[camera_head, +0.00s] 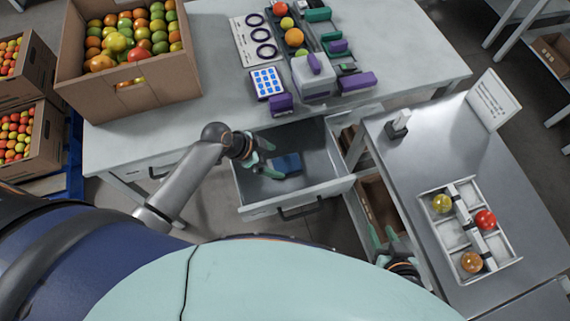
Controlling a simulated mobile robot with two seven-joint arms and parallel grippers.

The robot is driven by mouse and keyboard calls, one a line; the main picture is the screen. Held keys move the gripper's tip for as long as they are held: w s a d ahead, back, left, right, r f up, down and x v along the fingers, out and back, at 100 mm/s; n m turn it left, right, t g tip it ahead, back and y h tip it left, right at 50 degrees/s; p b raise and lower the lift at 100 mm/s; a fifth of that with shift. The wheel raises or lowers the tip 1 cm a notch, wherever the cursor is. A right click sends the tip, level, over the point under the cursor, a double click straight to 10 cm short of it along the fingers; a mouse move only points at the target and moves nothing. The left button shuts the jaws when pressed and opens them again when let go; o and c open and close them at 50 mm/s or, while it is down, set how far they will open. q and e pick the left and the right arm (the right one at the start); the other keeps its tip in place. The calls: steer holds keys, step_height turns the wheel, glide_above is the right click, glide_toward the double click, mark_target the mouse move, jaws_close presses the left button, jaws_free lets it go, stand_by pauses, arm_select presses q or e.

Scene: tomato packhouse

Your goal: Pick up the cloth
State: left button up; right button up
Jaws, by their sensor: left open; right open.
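The cloth (285,164) is blue and lies on the floor of an open grey drawer (320,185) under the table. My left gripper (269,160) reaches over the drawer from the left, with its greenish fingers apart, just to the left of the cloth. I cannot tell whether a finger touches the cloth. My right gripper (385,240) is low, between the drawer and the right-hand table, with its fingers apart and empty.
A cardboard box of tomatoes (135,100) stands on the table (220,112). Sorting devices and a keypad (267,83) stand near its middle. On the right table are a divided tray (450,240) with 3 tomatoes, a small device (398,125) and a sign (493,100).

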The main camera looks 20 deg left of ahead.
mark_target(285, 164)
arm_select(q)
steer(key=x, duration=0.4)
steer(key=shift+w+d+f+b, duration=0.2)
steer(key=shift+f+b, duration=0.1)
steer(key=shift+b, duration=0.05)
steer(key=c, duration=1.3)
